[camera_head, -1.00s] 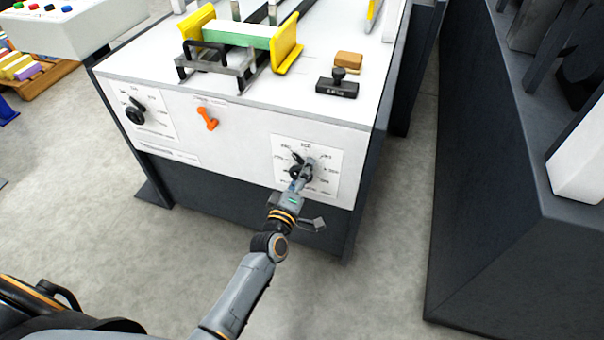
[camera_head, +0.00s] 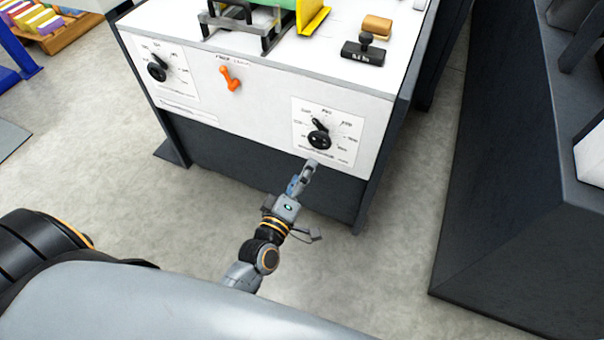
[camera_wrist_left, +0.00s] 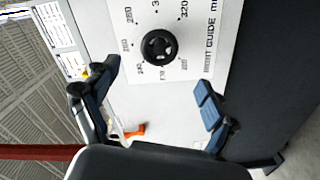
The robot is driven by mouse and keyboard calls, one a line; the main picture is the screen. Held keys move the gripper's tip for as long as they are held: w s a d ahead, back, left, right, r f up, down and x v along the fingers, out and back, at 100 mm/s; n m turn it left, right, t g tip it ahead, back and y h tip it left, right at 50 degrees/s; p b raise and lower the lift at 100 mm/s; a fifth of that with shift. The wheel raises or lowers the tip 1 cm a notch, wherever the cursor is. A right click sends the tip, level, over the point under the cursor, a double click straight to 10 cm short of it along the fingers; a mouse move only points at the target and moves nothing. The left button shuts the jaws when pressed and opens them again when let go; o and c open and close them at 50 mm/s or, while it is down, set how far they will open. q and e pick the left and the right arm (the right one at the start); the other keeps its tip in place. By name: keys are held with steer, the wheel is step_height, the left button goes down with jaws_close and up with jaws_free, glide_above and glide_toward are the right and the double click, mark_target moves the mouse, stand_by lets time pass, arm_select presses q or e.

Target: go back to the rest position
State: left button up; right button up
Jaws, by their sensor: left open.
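My left gripper (camera_head: 306,176) is in front of the machine's front panel, just below the right dial (camera_head: 319,139), and looks apart from it. In the left wrist view its two fingers (camera_wrist_left: 155,103) are spread with nothing between them. The black round dial (camera_wrist_left: 158,47) shows there beyond the fingertips, on a white plate with numbers around it. In the head view the dial's pointer tilts to the upper left. My right gripper is not in view.
The panel also carries an orange lever (camera_head: 229,80) and a left dial (camera_head: 157,72). A black stamp (camera_head: 363,50) and a brown block (camera_head: 377,25) sit on top. A dark machine (camera_head: 510,190) stands at the right. Grey floor lies open in front.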

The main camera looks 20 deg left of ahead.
arm_select(q)
steer(key=shift+s, duration=0.25)
stand_by(0.3)
